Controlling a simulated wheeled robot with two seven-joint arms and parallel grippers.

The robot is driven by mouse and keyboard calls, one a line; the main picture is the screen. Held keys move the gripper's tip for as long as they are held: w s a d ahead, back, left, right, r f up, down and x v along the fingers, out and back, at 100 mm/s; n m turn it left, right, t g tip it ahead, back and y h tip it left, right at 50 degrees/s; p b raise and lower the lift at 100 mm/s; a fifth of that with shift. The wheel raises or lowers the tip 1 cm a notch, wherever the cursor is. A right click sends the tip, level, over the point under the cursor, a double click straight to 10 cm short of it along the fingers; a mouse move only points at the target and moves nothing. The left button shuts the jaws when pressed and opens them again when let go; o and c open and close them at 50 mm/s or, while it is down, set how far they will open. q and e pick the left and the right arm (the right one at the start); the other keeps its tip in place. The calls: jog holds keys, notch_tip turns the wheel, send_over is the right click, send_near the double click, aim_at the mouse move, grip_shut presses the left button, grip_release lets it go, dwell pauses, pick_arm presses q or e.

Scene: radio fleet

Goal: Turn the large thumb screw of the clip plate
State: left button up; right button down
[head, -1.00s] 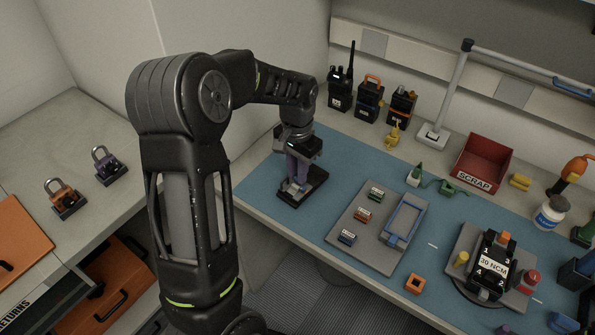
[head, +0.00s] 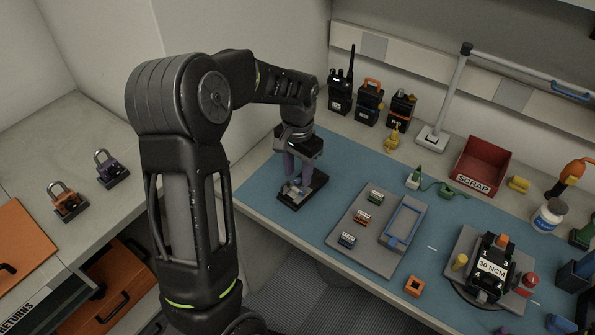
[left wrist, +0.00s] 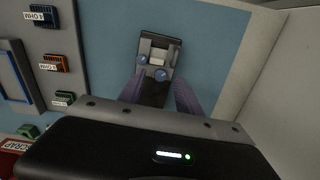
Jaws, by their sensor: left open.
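The clip plate (head: 313,187) is a dark block with a grey upper part, at the left end of the blue mat. My left gripper (head: 298,177) points down over the clip plate, with purple fingers apart. In the left wrist view its fingers (left wrist: 158,82) stand either side of the plate's near end, with nothing between them clearly gripped. My right gripper is not seen.
A grey board (head: 345,252) with small labelled modules and a blue frame lies right of the clip plate. A 30 NCM device (head: 491,268) stands farther right. Radios (head: 340,92) and a red scrap bin (head: 480,166) are behind. Blue mat around the clip plate is clear.

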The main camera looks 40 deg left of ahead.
aim_at(299, 180)
pick_arm(q)
notch_tip(299, 180, up, 7)
jog(key=p, duration=0.4)
jog(key=shift+f, duration=0.15)
jog(key=shift+c, duration=0.3)
jog(key=shift+d, duration=0.2)
jog(key=shift+c, duration=0.7)
jog(key=w+d+f+m, duration=0.1)
jog(key=w+f+g+p, duration=0.1)
jog(key=w+d+f+m+g+y+p, duration=0.1)
jog(key=w, duration=0.1)
jog(key=shift+d+m, duration=0.3)
jog(key=shift+c, duration=0.4)
jog(key=shift+w+a+r+m+g+y, duration=0.1)
jog(key=shift+w+r+m+g+y, duration=0.25)
jog(key=shift+g, duration=0.25)
jog(key=shift+s+a+r+m+g, duration=0.4)
jog(key=shift+s+a+r+m, duration=0.2)
jog(key=shift+r, duration=0.25)
jog(key=shift+d+f, duration=0.1)
jog(key=shift+f, duration=0.05)
